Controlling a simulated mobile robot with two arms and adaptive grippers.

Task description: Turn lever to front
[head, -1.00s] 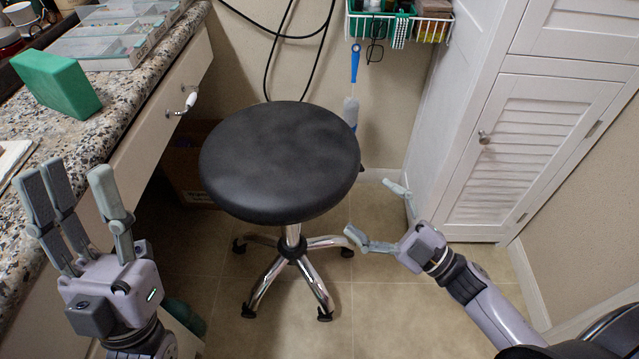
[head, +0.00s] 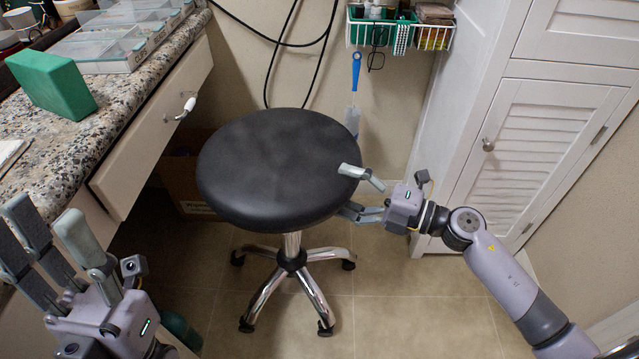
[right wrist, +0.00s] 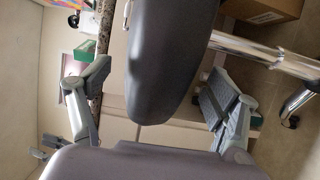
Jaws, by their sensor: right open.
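I cannot make out a lever clearly; the underside of the stool seat is mostly hidden in the head view. The round black stool seat (head: 275,165) stands on a chrome column and star base. My right gripper (head: 350,190) is open at the seat's right edge, one finger above the rim and the others lower, beside its underside. In the right wrist view the seat (right wrist: 165,60) lies between the spread fingers of my right gripper (right wrist: 155,105), with no clear grip on it. My left gripper (head: 52,220) is open and empty at the lower left, by the counter.
A granite counter (head: 125,92) with a green block (head: 52,82) runs along the left, above a drawer (head: 150,140). A white louvred cabinet (head: 525,150) stands at the right. A wire basket (head: 400,32) hangs on the back wall. Floor in front is clear.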

